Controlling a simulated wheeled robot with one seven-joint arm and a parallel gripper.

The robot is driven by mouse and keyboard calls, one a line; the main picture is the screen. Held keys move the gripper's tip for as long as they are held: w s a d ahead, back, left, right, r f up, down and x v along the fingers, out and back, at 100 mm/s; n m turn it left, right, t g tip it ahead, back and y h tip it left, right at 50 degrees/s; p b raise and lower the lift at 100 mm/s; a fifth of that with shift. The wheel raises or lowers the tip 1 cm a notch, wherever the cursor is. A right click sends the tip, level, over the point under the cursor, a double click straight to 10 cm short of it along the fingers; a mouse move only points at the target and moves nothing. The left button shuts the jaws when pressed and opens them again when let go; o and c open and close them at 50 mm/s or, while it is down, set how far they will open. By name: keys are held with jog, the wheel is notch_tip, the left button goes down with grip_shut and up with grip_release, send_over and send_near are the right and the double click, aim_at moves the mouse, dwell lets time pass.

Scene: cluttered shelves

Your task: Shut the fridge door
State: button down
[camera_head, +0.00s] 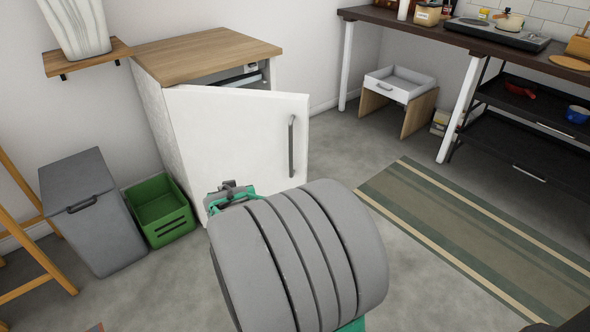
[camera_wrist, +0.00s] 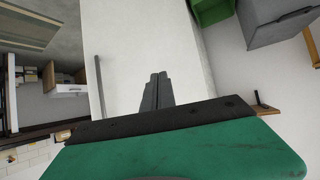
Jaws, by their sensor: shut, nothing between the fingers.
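The fridge is a low white cabinet (camera_head: 163,122) with a wooden top, against the wall. Its white door (camera_head: 240,135) stands partly open, with a gap at the top showing the inside. A grey bar handle (camera_head: 291,146) is on the door's right side. My gripper (camera_head: 230,187) is in front of the door's lower left part, largely hidden by my arm. In the wrist view my gripper (camera_wrist: 157,76) is shut and empty, with the white door (camera_wrist: 140,45) filling the area behind it. The handle (camera_wrist: 100,88) is left of the fingers there. I cannot tell whether the fingers touch the door.
A grey bin (camera_head: 85,210) and a green crate (camera_head: 160,210) stand left of the fridge. A striped rug (camera_head: 470,225) lies on the right. A small white drawer unit (camera_head: 400,85) stands beneath the dark counter (camera_head: 450,27). Floor between door and rug is clear.

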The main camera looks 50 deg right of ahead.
jog(key=s+d+f+m+h+b, duration=0.2)
jog(key=d+f+h, duration=0.15)
jog(key=d, duration=0.55)
jog(key=m+t+h+b, duration=0.1)
jog(key=t+h+b, duration=0.1)
jog(key=h+b, duration=0.15)
send_near(291, 145)
jog(key=shift+h, duration=0.3)
jog(key=b+x, duration=0.1)
jog(key=x, duration=0.1)
jog(key=b+x, duration=0.1)
jog(key=x, duration=0.1)
jog(key=f+b+x, duration=0.1)
jog(key=shift+w+d, duration=0.2)
jog(key=shift+w, duration=0.2)
jog(key=shift+w+d+r, duration=0.2)
jog(key=shift+w+d, duration=0.1)
jog(key=shift+d, duration=0.1)
jog(key=shift+d, duration=0.1)
